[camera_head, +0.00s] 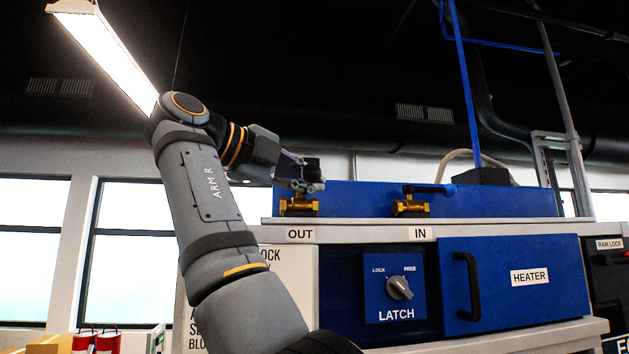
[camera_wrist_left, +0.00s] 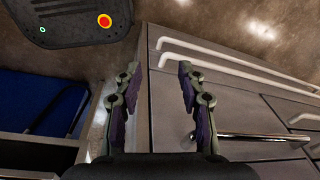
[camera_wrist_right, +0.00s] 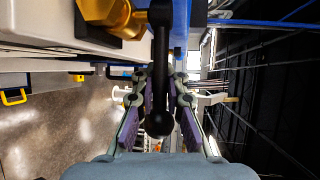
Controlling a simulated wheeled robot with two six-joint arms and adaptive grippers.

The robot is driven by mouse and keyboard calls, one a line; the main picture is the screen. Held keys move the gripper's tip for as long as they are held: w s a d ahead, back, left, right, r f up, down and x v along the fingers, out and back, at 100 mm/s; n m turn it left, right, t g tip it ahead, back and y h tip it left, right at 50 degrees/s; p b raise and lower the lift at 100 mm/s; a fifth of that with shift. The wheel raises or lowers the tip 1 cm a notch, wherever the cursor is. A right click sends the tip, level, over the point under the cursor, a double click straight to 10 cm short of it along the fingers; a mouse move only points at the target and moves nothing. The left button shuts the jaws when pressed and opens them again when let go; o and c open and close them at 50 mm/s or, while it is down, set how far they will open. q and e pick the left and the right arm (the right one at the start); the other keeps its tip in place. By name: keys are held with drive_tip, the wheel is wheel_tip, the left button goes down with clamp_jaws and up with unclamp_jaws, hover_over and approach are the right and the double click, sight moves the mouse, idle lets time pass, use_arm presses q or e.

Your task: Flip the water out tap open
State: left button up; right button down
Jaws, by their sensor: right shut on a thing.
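The OUT tap (camera_head: 299,206) is a brass valve above the OUT label, on the blue panel at the machine's top left. Its brass body also shows at the top of the right wrist view (camera_wrist_right: 112,15). Its black lever handle (camera_wrist_right: 160,60) runs down that view, ending in a round knob. My right gripper (camera_head: 305,180) is at the tap, and its fingers (camera_wrist_right: 160,85) are shut on the lever, one on each side. My left gripper (camera_wrist_left: 159,88) is open and empty, and out of the head view.
Below are the LATCH knob panel (camera_head: 395,288) and the blue HEATER door (camera_head: 515,300). Grey drawers with a metal handle (camera_wrist_left: 250,136) lie in the left wrist view.

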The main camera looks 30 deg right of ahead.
drive_tip(key=shift+r, duration=0.1)
idle(0.3)
drive_tip(key=c, duration=1.6)
unclamp_jaws()
drive_tip(key=shift+a, duration=0.1)
drive_tip(key=shift+c, duration=0.2)
drive_tip(key=shift+o, duration=1.3)
drive_tip(key=shift+w+a, duration=0.15)
drive_tip(key=shift+a, duration=0.2)
drive_tip(key=shift+d, duration=0.3)
drive_tip(key=shift+t, duration=0.3)
